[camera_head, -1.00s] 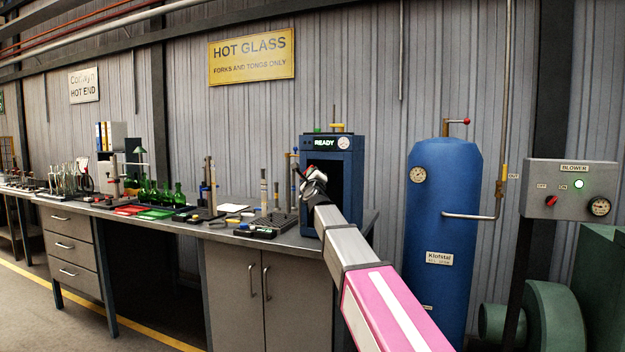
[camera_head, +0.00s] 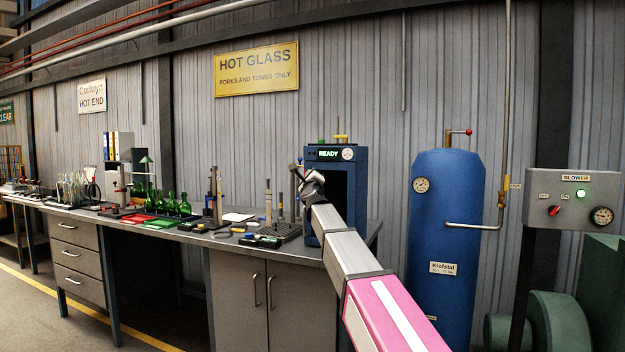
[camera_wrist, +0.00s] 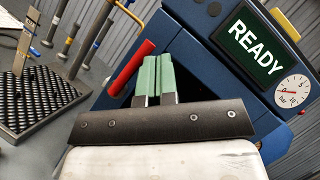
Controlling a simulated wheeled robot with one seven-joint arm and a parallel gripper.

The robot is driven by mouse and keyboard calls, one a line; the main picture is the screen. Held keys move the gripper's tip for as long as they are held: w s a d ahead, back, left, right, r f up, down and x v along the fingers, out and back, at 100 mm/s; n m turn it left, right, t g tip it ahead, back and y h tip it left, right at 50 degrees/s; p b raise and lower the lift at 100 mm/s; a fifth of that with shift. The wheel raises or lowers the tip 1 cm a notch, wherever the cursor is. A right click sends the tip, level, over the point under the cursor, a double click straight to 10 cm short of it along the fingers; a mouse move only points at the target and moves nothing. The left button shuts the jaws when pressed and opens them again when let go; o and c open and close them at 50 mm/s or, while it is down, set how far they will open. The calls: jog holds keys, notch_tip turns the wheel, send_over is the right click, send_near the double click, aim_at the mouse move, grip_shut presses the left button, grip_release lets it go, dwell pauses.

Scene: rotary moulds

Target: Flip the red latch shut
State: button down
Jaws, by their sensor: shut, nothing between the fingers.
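The red latch shows in the wrist view as a red bar (camera_wrist: 131,67), slanting just left of my fingers at the front of a blue machine (camera_wrist: 183,23). My gripper (camera_wrist: 158,58) has its two green fingers together with nothing between them. The fingers lie close beside the bar; I cannot tell whether they touch it. In the head view my gripper (camera_head: 298,170) is at the left front edge of the blue machine (camera_head: 342,153), whose lit sign reads READY. The latch cannot be made out there, near my gripper and wrist.
A black pegged mat (camera_wrist: 35,100) with upright tools lies left of the machine on the grey bench (camera_head: 190,236). Green bottles (camera_head: 165,203) and trays stand farther left. A blue tank (camera_head: 447,230) and a blower box (camera_head: 575,199) are at the right.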

jog(key=shift+a+r, duration=0.15)
jog(key=shift+a, duration=0.1)
dwell(0.5)
jog(key=s+d, duration=0.6)
jog(key=s, duration=0.5)
jog(key=shift+s, duration=0.4)
jog(key=shift+a, duration=0.1)
